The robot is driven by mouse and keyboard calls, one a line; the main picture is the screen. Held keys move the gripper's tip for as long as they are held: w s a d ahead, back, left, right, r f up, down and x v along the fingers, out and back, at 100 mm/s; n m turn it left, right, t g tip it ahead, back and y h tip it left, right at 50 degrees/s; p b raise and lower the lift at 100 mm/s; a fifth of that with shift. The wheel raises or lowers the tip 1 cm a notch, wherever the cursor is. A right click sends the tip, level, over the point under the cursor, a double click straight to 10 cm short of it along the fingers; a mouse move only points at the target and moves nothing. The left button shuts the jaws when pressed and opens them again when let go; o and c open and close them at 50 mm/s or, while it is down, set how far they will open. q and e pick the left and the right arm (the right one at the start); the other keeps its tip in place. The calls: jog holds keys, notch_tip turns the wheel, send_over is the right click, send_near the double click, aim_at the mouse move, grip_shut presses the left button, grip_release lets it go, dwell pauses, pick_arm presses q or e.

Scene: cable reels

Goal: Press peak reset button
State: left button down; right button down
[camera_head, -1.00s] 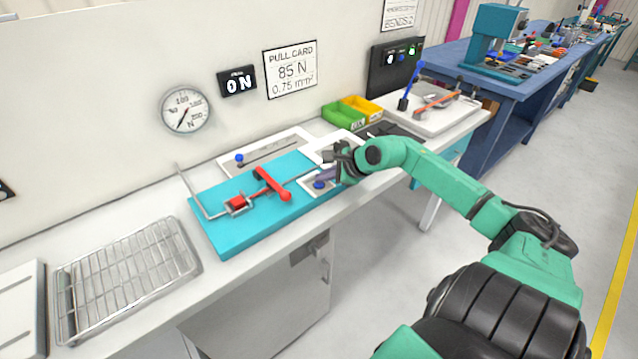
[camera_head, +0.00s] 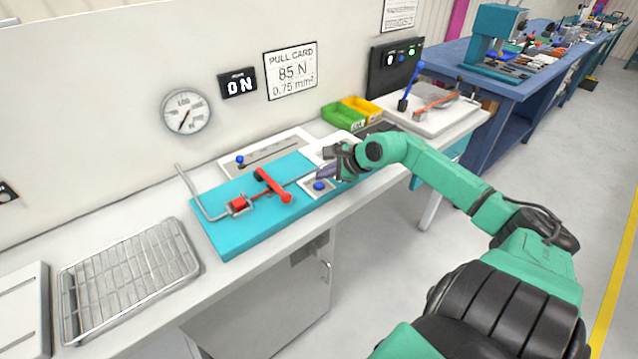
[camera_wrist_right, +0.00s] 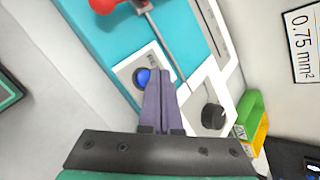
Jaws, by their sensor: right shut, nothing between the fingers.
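A round blue button (camera_head: 318,185) sits on a small white plate at the right end of the turquoise tester base (camera_head: 232,246). It also shows in the right wrist view (camera_wrist_right: 143,77), just left of the fingertips. My right gripper (camera_head: 322,173) is shut and empty, its fingers beside and a little above the button; I cannot tell for sure whether they touch it. The shut fingers (camera_wrist_right: 159,76) also show in the wrist view. My left gripper is not in view.
A red lever (camera_head: 273,186) and clamp stand on the tester base. A dark knob (camera_wrist_right: 213,116) is on a white plate right of the fingers. Green (camera_head: 343,115) and yellow bins stand behind. A wire rack (camera_head: 130,281) lies at the left.

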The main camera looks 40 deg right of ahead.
aim_at(323, 185)
notch_tip(323, 185, up, 5)
jog(key=p, duration=0.3)
jog(key=shift+p, duration=0.3)
dwell(0.5)
